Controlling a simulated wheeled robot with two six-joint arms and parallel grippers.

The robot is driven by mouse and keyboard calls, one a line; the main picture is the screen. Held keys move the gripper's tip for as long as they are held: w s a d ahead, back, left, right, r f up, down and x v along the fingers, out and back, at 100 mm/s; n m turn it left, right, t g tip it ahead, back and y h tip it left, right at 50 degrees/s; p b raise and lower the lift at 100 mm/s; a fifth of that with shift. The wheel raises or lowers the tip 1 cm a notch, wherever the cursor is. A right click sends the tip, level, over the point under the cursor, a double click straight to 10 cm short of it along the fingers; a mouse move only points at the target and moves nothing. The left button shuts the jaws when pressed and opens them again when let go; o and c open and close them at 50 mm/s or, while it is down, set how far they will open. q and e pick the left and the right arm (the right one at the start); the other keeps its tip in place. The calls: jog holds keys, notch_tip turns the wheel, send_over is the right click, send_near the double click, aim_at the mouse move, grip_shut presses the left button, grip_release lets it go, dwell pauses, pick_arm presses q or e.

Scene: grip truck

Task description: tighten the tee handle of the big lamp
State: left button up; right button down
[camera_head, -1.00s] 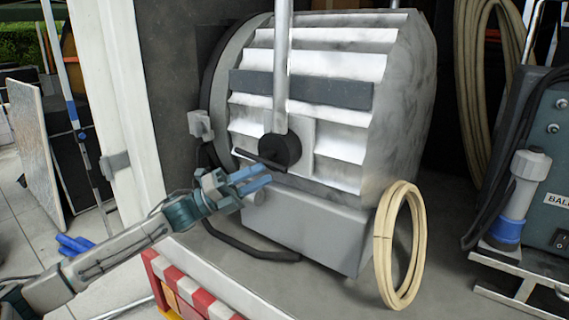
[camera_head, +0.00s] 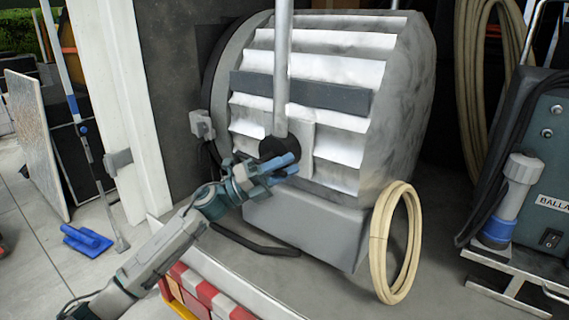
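The big lamp (camera_head: 394,110) is a large grey ribbed housing standing in the middle of the view. A round black knob (camera_head: 279,147) joins the grey upright bar (camera_head: 282,65) to the lamp's side; the tee handle's dark bar is at this knob and is mostly hidden behind my gripper. My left gripper (camera_head: 293,165) is at the knob's lower edge, its blue fingers pointing right. A narrow gap shows between the fingers. I cannot tell whether they touch the handle. My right gripper is not in view.
A coiled cable (camera_head: 381,252) leans on the lamp's right front. A dark cable (camera_head: 258,246) lies on the floor below the lamp. A ballast box (camera_head: 546,170) stands at the right. A white door post (camera_head: 141,110) rises at the left.

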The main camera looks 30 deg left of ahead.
pick_arm(q)
grip_shut()
jog(key=shift+f, duration=0.1)
dwell(0.3)
jog(key=a+f+m+g+y+b, duration=0.2)
jog(key=a+f+m+g+y, duration=0.2)
jog(key=f+m+g+y, duration=0.2)
jog(key=shift+w+a+m+g+y+b, duration=0.15)
jog(key=shift+a+m+g+y+b, duration=0.2)
jog(key=shift+m+y, duration=1.45)
jog(key=shift+f+m+h, duration=0.1)
jog(key=shift+m+h, duration=0.2)
jog(key=shift+m, duration=0.2)
